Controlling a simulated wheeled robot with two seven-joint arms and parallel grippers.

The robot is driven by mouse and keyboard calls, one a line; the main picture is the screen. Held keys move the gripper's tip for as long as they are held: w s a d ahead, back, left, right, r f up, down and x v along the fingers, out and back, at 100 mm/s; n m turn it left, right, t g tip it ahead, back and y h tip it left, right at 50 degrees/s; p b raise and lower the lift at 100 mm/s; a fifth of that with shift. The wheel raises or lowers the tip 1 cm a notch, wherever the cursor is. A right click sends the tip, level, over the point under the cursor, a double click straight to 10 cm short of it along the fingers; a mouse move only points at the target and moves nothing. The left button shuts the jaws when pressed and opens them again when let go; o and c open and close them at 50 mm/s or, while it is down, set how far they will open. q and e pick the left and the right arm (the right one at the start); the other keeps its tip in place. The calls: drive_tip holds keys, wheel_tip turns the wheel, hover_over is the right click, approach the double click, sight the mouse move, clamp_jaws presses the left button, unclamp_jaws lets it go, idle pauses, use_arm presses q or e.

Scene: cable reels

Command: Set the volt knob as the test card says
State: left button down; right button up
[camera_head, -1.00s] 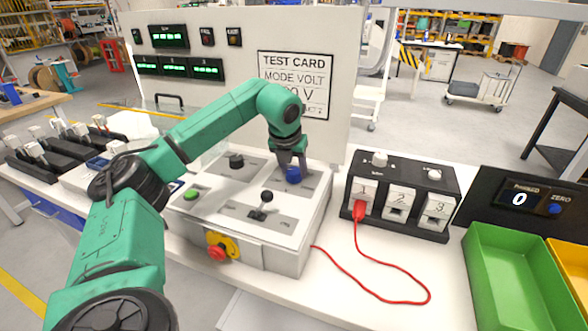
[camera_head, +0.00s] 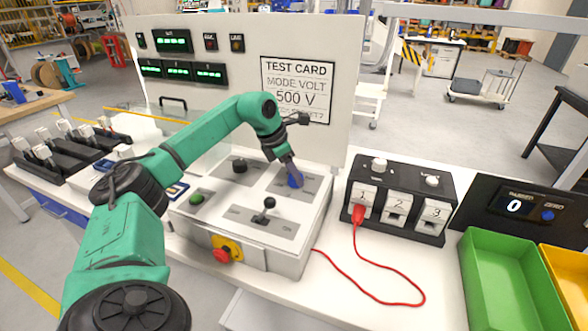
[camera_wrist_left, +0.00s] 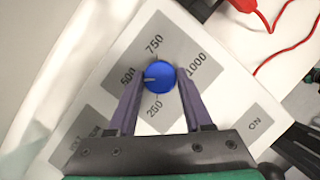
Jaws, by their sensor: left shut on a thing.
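The blue volt knob (camera_head: 295,180) sits on a grey plate on top of the white test box (camera_head: 285,238). In the left wrist view the knob (camera_wrist_left: 160,77) is ringed by the labels 250, 500, 750 and 1000. Its pale pointer mark faces left, towards 500. The test card (camera_head: 296,90) on the upright panel reads MODE VOLT, 500 V; its lowest line is partly hidden by my wrist. My left gripper (camera_head: 292,173) is shut on the knob from above, with a finger on either side. My right gripper is not in view.
A black knob (camera_head: 239,165), a green button (camera_head: 197,199), a black lever (camera_head: 264,211) and a red stop button (camera_head: 221,255) are on the box. At right stand a numbered socket block (camera_head: 447,192) with a red cable (camera_head: 385,266) and a green tray (camera_head: 508,290).

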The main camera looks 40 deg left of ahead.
use_arm(q)
drive_tip(key=shift+m, duration=0.5)
drive_tip(key=shift+c, duration=1.6)
unclamp_jaws()
drive_tip(key=v, duration=1.4)
drive_tip(key=shift+a+r+p, duration=0.25)
drive_tip(key=shift+p, duration=0.1)
drive_tip(key=shift+w, duration=0.15)
